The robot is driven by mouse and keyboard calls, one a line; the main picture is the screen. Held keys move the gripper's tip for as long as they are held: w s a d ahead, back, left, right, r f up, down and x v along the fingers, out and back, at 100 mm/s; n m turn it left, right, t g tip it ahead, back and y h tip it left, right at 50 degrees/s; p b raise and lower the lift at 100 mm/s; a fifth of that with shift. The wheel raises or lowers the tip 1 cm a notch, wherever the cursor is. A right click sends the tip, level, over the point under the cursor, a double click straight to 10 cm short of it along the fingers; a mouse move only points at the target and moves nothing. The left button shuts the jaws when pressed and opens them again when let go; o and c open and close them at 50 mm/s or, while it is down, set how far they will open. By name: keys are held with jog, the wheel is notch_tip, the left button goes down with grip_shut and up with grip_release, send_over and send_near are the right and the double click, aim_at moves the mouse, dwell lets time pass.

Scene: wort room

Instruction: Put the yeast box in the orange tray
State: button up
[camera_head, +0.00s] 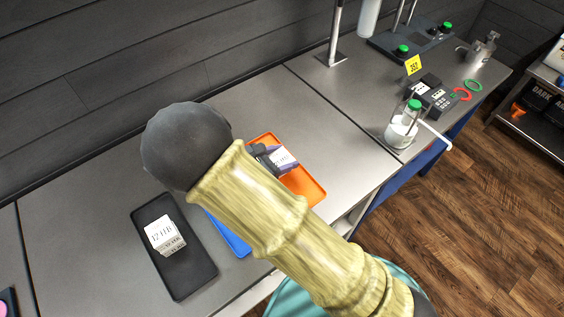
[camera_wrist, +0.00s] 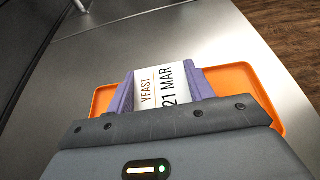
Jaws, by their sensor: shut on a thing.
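The orange tray (camera_head: 311,189) lies on the steel bench, partly hidden behind my arm. In the wrist view the orange tray (camera_wrist: 262,98) shows on both sides of the box. The box is over the tray; I cannot tell whether it touches the tray floor.
A black tray (camera_head: 186,283) holds a white-labelled box (camera_head: 164,235) at left. A blue tray (camera_head: 234,241) is mostly hidden under my arm. A green-capped bottle (camera_head: 402,128) stands right of the orange tray. Bare bench (camera_head: 340,140) lies between them.

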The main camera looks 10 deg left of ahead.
aim_at(282, 164)
jog(key=shift+f, duration=1.4)
jog(key=shift+f, duration=0.15)
jog(key=o, duration=1)
jog(key=shift+r, duration=0.2)
jog(key=b+v, duration=0.2)
jog(key=v, duration=1)
jog(key=shift+a+f, duration=0.1)
